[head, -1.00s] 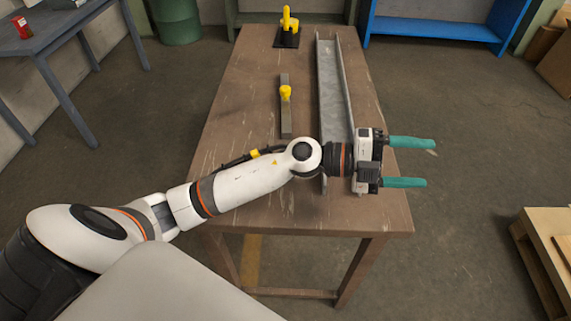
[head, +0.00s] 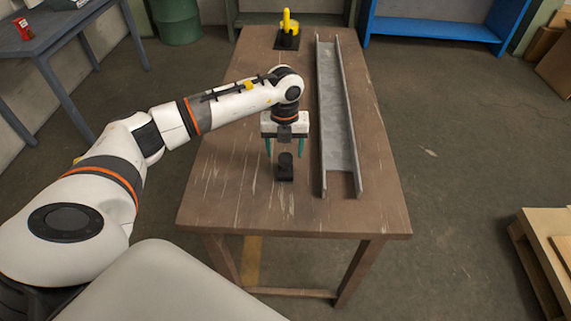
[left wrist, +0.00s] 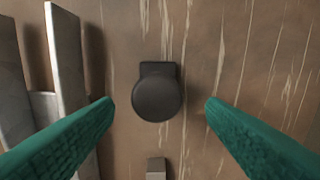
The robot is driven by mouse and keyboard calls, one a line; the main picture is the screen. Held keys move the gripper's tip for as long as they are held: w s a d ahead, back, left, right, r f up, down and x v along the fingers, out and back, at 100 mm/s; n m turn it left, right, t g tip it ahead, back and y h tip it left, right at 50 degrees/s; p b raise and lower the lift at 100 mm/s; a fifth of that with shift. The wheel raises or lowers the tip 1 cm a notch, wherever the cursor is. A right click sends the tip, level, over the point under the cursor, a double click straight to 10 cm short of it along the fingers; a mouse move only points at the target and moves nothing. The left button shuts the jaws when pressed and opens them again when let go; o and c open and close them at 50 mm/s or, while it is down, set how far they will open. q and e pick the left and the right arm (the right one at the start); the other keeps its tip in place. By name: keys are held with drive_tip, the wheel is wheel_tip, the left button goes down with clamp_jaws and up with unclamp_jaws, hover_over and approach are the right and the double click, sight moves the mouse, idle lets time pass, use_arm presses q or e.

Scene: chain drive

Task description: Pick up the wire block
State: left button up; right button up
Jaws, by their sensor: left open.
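A small dark block with a round knob on top, apparently the wire block (head: 285,172), stands on the near part of the wooden table. My left gripper (head: 285,152) is open and empty above it, pointing down, with its teal fingers on either side. In the left wrist view the block (left wrist: 157,97) lies between the two fingertips (left wrist: 159,104), with a clear gap on each side. No finger appears to touch it. My right gripper is not in view.
A long grey metal channel (head: 338,105) lies on the table (head: 225,190), right of the block. A yellow piece on a black base (head: 287,28) stands at the far end. The end of a grey bar (left wrist: 156,168) shows in the left wrist view.

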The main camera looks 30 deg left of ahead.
sight(285, 157)
use_arm(q)
drive_tip(key=shift+f, duration=0.65)
drive_tip(key=shift+s+d+f+p, duration=0.15)
drive_tip(key=shift+f+p, duration=0.2)
drive_tip(key=shift+p, duration=0.1)
wheel_tip(285, 157, down, 4)
drive_tip(key=shift+s+d+r+p, duration=0.1)
drive_tip(key=shift+d+r+p, duration=0.05)
drive_tip(key=shift+p, duration=0.65)
drive_tip(key=shift+f, duration=0.45)
drive_tip(key=c, duration=1.2)
